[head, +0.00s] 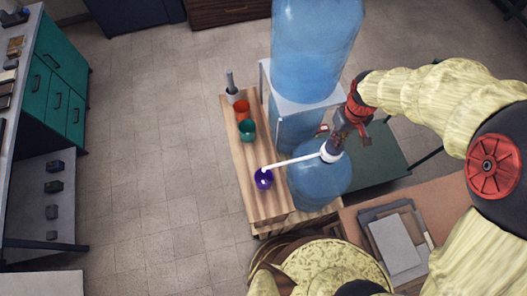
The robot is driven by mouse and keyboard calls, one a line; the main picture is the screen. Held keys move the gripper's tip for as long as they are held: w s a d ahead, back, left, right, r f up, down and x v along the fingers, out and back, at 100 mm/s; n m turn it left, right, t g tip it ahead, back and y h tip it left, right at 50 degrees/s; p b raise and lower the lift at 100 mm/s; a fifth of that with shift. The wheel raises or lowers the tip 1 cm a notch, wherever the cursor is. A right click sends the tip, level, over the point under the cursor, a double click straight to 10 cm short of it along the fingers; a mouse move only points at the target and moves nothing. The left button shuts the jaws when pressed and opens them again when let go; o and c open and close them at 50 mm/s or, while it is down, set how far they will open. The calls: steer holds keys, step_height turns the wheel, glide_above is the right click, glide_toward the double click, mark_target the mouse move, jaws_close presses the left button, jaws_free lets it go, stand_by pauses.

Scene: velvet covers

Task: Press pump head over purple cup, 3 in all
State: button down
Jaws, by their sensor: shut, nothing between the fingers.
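A blue water bottle (316,181) stands right of the wooden bench and carries a white pump. The pump's white spout (292,161) reaches left, and its tip is over the purple cup (264,179). The purple cup stands on the near part of the wooden bench (268,205). My gripper (334,146) is shut, pointing down at the top of the white pump head (331,154). Its fingertips seem to be at the pump head; I cannot tell whether they touch. The gripper hides part of the pump head. The cup's contents are too small to tell.
A green cup (246,131), a red cup (241,108) and a grey container (232,94) stand farther along the bench. A large blue bottle (312,45) on a white stand rises behind the pump. Floor left of the bench is clear.

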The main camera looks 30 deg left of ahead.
steer(key=shift+f+b, duration=0.8)
steer(key=shift+f, duration=0.5)
steer(key=shift+r, duration=0.2)
steer(key=shift+r+p, duration=0.95)
steer(key=shift+r, duration=0.35)
steer(key=shift+f, duration=0.2)
steer(key=shift+f+b, duration=1)
steer(key=shift+f, duration=0.25)
steer(key=shift+r, duration=0.15)
steer(key=shift+r+p, duration=0.9)
steer(key=shift+r, duration=0.4)
steer(key=shift+f, duration=0.2)
